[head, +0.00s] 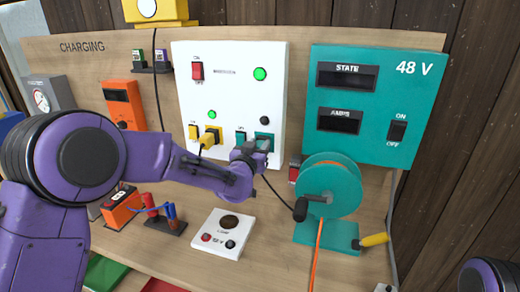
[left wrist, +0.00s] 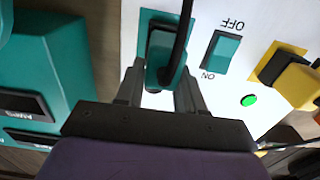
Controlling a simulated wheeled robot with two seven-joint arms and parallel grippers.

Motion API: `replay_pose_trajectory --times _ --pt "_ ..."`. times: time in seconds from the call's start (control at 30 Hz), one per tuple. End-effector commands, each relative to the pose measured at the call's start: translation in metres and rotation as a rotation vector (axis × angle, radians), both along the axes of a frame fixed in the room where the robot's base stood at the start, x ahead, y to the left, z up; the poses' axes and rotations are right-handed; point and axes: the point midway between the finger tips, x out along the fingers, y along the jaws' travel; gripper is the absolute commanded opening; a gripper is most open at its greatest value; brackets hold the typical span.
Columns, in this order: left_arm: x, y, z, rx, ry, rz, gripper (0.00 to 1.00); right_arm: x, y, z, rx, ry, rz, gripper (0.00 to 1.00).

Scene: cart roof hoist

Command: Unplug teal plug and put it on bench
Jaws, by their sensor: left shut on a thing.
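The teal plug (head: 264,143) is at its teal socket at the lower right of the white charging panel (head: 232,90). In the left wrist view the teal plug (left wrist: 163,62) sits against the teal socket plate (left wrist: 150,19), with a black cord leading from it. My left gripper (head: 256,149) is shut on the plug, with one finger on each side, as the left wrist view also shows (left wrist: 160,85). I cannot tell how deep the plug sits. The bench (head: 285,268) lies below the panel. My right gripper is not in view.
A teal switch (left wrist: 222,50) and a yellow plug (left wrist: 297,82) are beside the teal plug. A teal cable reel (head: 332,185) stands to the right, a white lamp box (head: 220,233) below. Battery clamps (head: 165,221) lie left. Some bare bench shows between lamp box and reel.

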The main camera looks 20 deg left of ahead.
Motion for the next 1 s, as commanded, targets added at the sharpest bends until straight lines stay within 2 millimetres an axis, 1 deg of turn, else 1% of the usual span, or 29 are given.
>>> replay_pose_trajectory --times 0.17,1.0 --pt "-0.005 0.000 -0.002 0.001 0.004 -0.001 0.00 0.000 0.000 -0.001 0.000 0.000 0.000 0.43" --pt "-0.044 0.001 -0.001 0.000 0.002 0.000 0.00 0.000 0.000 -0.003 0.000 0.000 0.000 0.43"
